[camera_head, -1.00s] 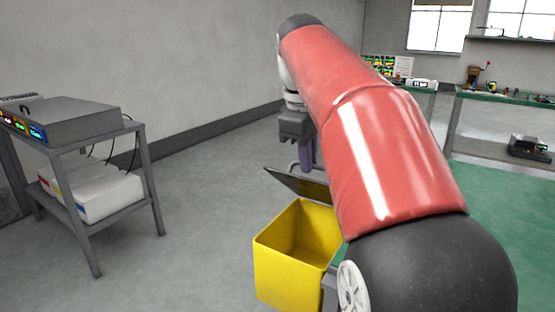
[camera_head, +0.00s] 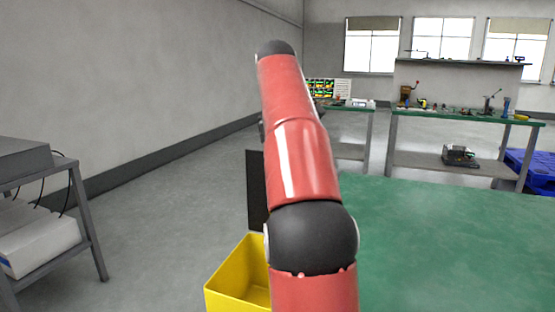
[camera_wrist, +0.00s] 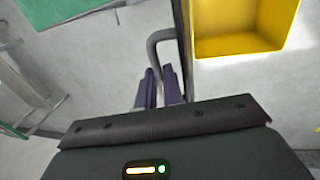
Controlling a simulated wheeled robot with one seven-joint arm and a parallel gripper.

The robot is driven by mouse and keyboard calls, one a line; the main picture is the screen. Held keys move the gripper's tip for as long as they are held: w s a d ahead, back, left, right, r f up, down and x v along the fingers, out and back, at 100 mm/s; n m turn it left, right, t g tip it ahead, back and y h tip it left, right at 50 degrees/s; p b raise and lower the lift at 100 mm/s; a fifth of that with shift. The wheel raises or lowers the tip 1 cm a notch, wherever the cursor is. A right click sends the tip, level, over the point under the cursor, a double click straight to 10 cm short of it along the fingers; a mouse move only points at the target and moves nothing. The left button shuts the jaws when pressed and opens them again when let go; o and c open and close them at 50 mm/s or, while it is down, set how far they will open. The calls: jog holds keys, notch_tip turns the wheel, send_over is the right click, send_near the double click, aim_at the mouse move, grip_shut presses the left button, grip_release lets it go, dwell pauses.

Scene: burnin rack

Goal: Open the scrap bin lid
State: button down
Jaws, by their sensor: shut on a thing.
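The yellow scrap bin (camera_head: 238,275) stands at the bottom of the head view, partly hidden behind my arm. Its dark lid (camera_head: 256,188) stands about upright at the bin's far side. In the wrist view the bin (camera_wrist: 240,43) is open at the upper right, and the lid (camera_wrist: 184,30) shows as a thin dark strip, edge-on. A grey bent handle (camera_wrist: 154,42) sticks out from the lid. My gripper (camera_wrist: 160,88) is shut on this handle, with its purple fingers either side of it. The arm hides the gripper in the head view.
A grey cart (camera_head: 84,215) with equipment stands at the left. A green surface (camera_head: 450,235) spreads at the right. Workbenches (camera_head: 460,120) stand at the back, with a blue object (camera_head: 530,170) at the far right. Grey floor left of the bin is clear.

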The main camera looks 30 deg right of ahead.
jog(key=shift+w+d+f, duration=0.2)
jog(key=shift+d+f, duration=0.05)
jog(key=shift+d, duration=0.15)
jog(key=c, duration=1.5)
grip_release()
jog(key=shift+r, duration=0.15)
